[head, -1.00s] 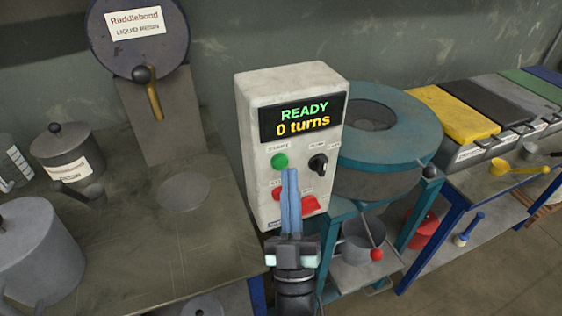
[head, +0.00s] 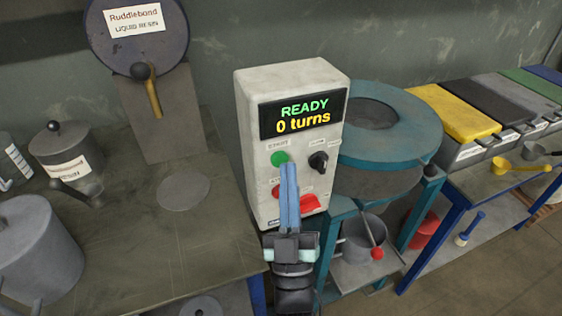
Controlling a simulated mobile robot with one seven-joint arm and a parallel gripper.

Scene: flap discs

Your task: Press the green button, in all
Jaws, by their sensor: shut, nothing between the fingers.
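The round green button (head: 279,158) is on the front of a pale control box (head: 250,110), below a display (head: 304,114) that reads "READY" and "0 turns". My gripper (head: 288,166) is shut and empty, with its blue fingers pointing up in the picture. The fingertips overlap the lower right edge of the green button in the head view. I cannot tell whether they touch it. A black knob (head: 318,161) is to the right of the button. A red button (head: 277,191) and a red switch (head: 310,203) are below, partly hidden by the fingers.
A teal round machine (head: 420,135) stands right of the box, with a grey pot (head: 362,240) under it. A workbench (head: 130,235) with metal containers is at left. Lidded bins (head: 455,112) are at right.

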